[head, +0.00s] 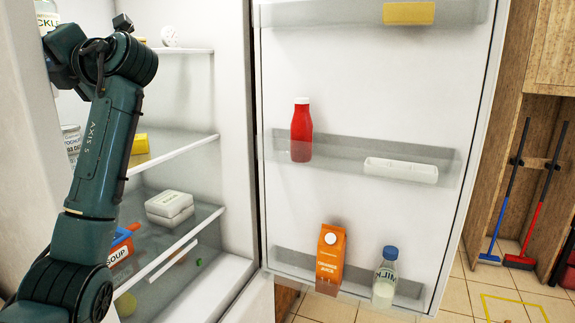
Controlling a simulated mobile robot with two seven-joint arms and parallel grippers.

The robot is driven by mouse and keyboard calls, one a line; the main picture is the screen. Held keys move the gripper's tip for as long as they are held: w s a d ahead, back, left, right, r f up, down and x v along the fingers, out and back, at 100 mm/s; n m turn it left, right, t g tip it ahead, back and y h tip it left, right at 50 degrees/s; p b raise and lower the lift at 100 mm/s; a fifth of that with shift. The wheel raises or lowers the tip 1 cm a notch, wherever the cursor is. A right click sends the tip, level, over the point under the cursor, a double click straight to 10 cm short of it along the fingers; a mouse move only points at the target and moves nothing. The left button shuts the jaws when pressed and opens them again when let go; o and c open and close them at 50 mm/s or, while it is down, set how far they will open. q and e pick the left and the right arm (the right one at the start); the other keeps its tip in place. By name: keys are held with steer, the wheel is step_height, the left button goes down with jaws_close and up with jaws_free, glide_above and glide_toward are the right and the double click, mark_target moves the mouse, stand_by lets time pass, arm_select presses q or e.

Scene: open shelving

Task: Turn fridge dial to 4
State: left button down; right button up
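The fridge stands open, its white door (357,95) swung out to the right. A small white round thing with dark marks (169,36) sits at the back of the upper shelf, against the inner wall. It may be the dial, but I cannot read any number or pointer on it. My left arm rises from the lower left and bends at the top left, in front of the shelves. Its gripper fingers do not show. My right gripper is not in view.
Shelves hold a white box (169,204), a soup container (120,246) and a yellow block (140,144). Door racks hold a red bottle (301,130), orange juice (330,255), a milk bottle (385,277) and a white tray (400,170). Brooms (509,185) stand at right.

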arm_select(q)
steer(key=shift+f, duration=0.1)
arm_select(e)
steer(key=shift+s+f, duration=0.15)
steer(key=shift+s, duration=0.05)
arm_select(q)
steer(key=shift+w+d+f+b, duration=0.2)
steer(key=shift+w+f+b, duration=0.2)
steer(key=shift+f+b, duration=0.35)
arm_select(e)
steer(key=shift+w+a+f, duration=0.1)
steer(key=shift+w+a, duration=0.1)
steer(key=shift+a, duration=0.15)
arm_select(q)
steer(key=b+v, duration=0.1)
steer(key=v, duration=0.5)
steer(key=shift+w+r, duration=0.3)
steer(key=shift+r, duration=0.05)
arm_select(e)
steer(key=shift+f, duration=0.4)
arm_select(q)
steer(key=shift+d, duration=0.15)
